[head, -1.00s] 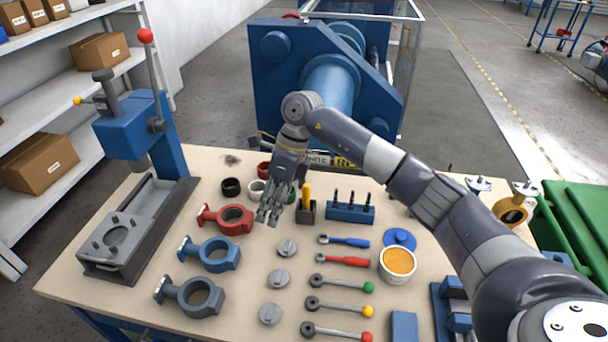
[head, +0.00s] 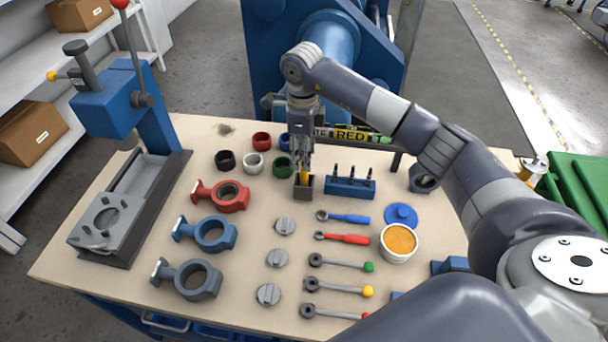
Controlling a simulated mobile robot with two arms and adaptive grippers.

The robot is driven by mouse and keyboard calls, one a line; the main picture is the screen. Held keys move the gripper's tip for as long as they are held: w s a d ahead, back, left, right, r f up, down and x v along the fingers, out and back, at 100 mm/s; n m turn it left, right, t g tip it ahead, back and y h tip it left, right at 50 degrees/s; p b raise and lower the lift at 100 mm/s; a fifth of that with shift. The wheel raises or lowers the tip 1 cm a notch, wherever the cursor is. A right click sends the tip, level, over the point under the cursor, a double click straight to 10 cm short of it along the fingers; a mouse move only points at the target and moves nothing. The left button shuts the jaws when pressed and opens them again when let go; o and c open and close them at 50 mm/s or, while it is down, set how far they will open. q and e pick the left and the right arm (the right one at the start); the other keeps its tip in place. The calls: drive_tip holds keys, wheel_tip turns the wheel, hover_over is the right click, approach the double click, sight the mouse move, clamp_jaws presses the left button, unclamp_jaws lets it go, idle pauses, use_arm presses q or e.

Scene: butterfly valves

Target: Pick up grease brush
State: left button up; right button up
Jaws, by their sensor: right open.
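The grease brush (head: 304,177) stands upright in a small dark holder (head: 303,192), and only part of its yellow handle shows. My right gripper (head: 303,165) points down at the top of the brush. Its open fingers hide the upper handle, and I cannot tell whether they touch it. A white tub of orange grease (head: 399,243) stands to the right on the table. My left gripper is not in view.
A blue rack with dark tools (head: 350,187) stands just right of the holder. Several coloured rings (head: 253,163) lie to its left. Red, blue and grey valve bodies (head: 208,233) lie front left. A blue press (head: 120,100) stands at the left edge.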

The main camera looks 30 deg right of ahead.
sight(304, 178)
drive_tip(key=shift+d+f+p, duration=0.2)
drive_tip(key=shift+f+p, duration=0.15)
drive_tip(key=shift+f, duration=1.4)
clamp_jaws()
